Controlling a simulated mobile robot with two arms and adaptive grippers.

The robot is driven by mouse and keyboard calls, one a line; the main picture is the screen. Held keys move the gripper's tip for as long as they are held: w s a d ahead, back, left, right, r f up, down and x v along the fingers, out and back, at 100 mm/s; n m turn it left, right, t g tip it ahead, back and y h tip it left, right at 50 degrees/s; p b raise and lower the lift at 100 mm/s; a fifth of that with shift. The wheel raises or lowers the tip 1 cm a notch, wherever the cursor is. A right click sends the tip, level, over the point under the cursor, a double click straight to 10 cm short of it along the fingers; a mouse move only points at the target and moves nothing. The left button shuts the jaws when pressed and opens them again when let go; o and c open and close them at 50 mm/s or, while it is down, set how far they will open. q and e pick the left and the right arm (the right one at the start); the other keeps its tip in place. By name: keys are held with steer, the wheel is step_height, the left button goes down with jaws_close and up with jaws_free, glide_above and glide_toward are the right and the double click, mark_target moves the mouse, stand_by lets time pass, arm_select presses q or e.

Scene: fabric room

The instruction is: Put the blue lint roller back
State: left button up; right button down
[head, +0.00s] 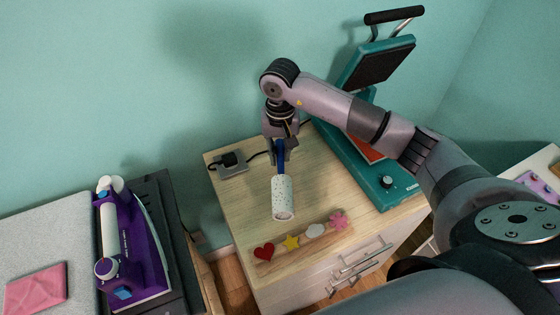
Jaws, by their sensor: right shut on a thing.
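The blue lint roller (283,196) has a white speckled roll and a blue handle. My right gripper (281,146) is shut on the blue handle and points down. The roll hangs below it, toward the front, over the wooden cabinet top (237,208). I cannot tell whether the roll touches the wood. My left gripper is not in view.
A teal heat press (352,165) stands on the cabinet's right side, partly behind my right arm. A socket with a black plug (229,162) is at the back left. A strip with colored shapes (301,238) lies in front. A purple iron (130,245) stands left.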

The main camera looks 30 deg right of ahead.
mark_target(280, 164)
steer(key=shift+f, duration=0.6)
step_height(280, 164, down, 3)
steer(key=shift+s+r+p, duration=0.1)
steer(key=shift+r+p, duration=0.1)
steer(key=shift+p, duration=0.1)
steer(key=shift+f, duration=0.35)
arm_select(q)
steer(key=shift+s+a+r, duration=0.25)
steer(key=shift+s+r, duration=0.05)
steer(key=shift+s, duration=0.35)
arm_select(e)
steer(key=shift+f, duration=0.2)
steer(key=c, duration=1.5)
jaws_free()
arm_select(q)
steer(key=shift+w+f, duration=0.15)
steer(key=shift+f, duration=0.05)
arm_select(e)
steer(key=shift+o, duration=0.2)
steer(key=shift+r, duration=0.1)
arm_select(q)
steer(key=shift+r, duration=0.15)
arm_select(e)
steer(key=shift+r, duration=0.1)
